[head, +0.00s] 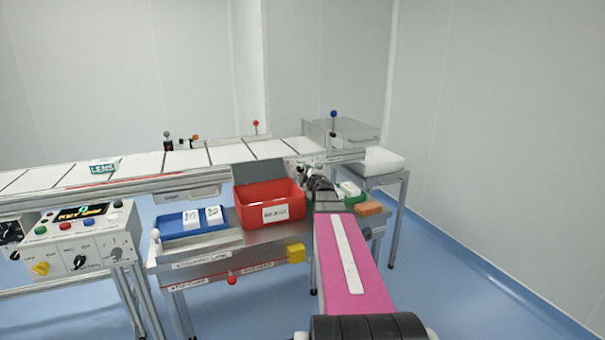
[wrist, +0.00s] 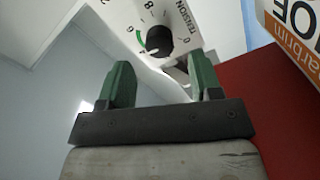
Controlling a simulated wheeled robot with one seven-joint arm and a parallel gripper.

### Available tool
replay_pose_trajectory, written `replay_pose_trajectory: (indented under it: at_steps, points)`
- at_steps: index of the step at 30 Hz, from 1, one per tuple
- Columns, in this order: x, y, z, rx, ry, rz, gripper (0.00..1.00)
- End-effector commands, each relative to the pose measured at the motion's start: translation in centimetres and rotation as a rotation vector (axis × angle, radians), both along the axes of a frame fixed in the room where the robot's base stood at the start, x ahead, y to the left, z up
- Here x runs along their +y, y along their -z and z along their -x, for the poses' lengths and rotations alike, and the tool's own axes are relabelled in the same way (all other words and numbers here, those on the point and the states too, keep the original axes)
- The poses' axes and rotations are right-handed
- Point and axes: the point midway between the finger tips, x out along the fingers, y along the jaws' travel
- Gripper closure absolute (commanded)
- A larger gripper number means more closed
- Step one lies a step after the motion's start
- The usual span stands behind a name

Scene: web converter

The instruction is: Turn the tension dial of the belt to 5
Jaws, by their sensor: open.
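The tension dial (wrist: 158,41) is a round black knob on a white panel (wrist: 120,15) marked TENSION, at the top middle of the wrist view. Numbers and a green arc ring it. A white pointer mark shows at its lower left; I cannot tell which number it meets. My gripper (wrist: 162,80) is open, its two green fingers apart with nothing between them. The dial lies just beyond the fingertips, and I see no contact. In the head view my gripper (head: 316,182) is at the belt (head: 215,156), right of the red bin, and the dial cannot be made out there.
The red bin (head: 268,205) stands close left of my gripper. A green box (head: 352,194) and an orange block (head: 370,208) lie close right. A blue tray (head: 190,222) and a control box (head: 80,240) with knobs are further left. The floor at right is clear.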

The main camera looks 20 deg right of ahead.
Motion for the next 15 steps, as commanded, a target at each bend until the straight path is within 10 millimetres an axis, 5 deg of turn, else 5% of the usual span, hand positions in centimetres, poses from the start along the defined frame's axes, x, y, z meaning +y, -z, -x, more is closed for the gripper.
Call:
replay_pose_trajectory:
  at_steps: [9, 15]
  points:
    - [-0.1, 0.0, 6.3, 0.001, 0.002, 0.0, 0.42]
    - [-0.2, 0.0, 7.3, 0.001, 0.0, 0.0, 0.42]
